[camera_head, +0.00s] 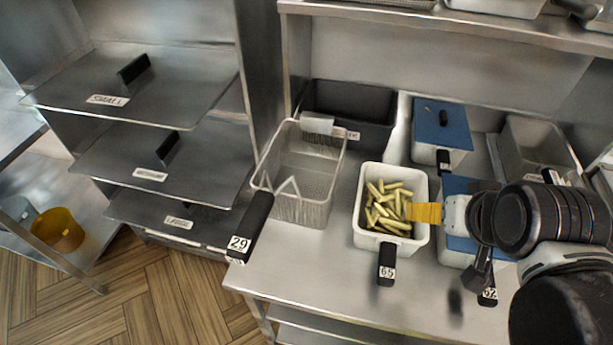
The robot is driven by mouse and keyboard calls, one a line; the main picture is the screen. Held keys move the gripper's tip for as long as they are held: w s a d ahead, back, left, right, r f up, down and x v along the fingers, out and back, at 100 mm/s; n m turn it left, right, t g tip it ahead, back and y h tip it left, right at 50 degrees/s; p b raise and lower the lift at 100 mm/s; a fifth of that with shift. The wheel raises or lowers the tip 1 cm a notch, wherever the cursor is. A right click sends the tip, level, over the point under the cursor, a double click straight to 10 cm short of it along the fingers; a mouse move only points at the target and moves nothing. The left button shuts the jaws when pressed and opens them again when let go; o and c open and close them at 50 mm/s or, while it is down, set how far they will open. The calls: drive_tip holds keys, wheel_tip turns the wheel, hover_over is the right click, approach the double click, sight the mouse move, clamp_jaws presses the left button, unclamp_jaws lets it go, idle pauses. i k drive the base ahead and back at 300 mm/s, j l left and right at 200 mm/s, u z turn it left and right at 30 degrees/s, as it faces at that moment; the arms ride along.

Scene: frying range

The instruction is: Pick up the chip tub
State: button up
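The chip tub (361,238) is a white tub full of cut yellow chips (387,207), standing upright on the steel counter. Its black handle, with a label reading 65, points toward the front edge. My gripper (424,212) comes in from the right, with its yellow end over or at the tub's right rim. I cannot tell whether it touches the tub, and the finger opening does not show clearly.
A wire fry basket (300,205) with a black handle labelled 29 stands left of the tub. A dark bin (350,103) is behind. Blue-lidded tubs (440,125) stand behind and right, one partly hidden by my arm. A shelf (470,22) overhangs the back. The front counter is mostly clear.

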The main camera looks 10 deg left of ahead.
sight(381, 225)
drive_tip(key=k+u, duration=0.15)
drive_tip(key=u, duration=0.35)
drive_tip(key=k+u, duration=0.2)
drive_tip(key=u, duration=0.25)
drive_tip(key=k+j+u, duration=0.1)
drive_tip(key=u, duration=0.4)
drive_tip(key=k, duration=0.05)
